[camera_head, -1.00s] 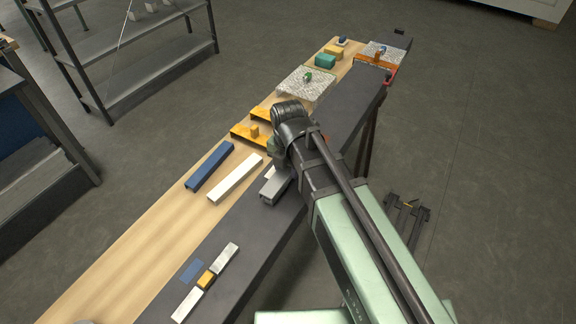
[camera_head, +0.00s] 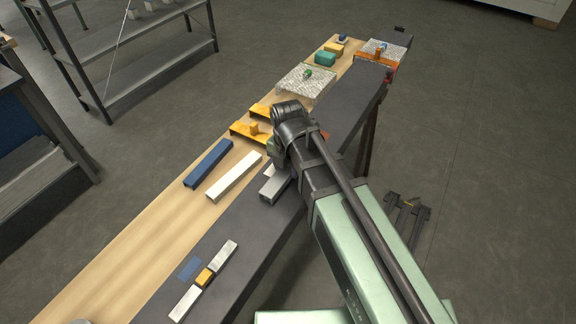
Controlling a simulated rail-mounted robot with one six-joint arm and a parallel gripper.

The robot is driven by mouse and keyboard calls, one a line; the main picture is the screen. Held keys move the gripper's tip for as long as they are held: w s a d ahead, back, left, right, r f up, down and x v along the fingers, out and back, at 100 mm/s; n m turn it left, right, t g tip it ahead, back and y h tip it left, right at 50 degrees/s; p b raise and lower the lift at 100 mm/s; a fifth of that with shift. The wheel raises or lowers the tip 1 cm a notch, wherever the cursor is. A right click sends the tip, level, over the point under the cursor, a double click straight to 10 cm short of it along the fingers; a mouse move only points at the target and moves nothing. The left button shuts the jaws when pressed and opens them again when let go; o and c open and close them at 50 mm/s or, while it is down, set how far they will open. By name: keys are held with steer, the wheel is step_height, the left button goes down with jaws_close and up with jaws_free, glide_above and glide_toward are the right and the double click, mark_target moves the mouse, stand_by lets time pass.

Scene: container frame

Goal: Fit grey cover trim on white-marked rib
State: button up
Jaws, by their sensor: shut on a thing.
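A grey channel-shaped cover trim (camera_head: 273,187) hangs under the wrist, over the dark strip of the bench, its near end showing. My gripper (camera_head: 282,170) is shut on this trim; the wrist hides the fingers and the trim's far end. I cannot tell whether the trim touches anything below. Farther down the dark strip lies a row: a pale speckled bar (camera_head: 223,255), a short yellow block (camera_head: 205,278) and a second pale bar (camera_head: 184,304). I cannot tell for sure which piece is the white-marked rib. The trim is apart from this row.
A blue bar (camera_head: 208,164) and a white bar (camera_head: 234,177) lie on the wooden strip left of my gripper. Yellow brackets (camera_head: 250,132) and a speckled plate (camera_head: 306,84) stand behind. A flat blue patch (camera_head: 190,268) lies beside the row. The dark surface between trim and row is clear.

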steer(key=shift+f, duration=0.1)
steer(key=shift+f+b, duration=0.5)
steer(key=shift+b, duration=0.1)
steer(key=o, duration=1)
steer(key=shift+r, duration=0.1)
step_height(320, 180, up, 11)
steer(key=p, duration=1.1)
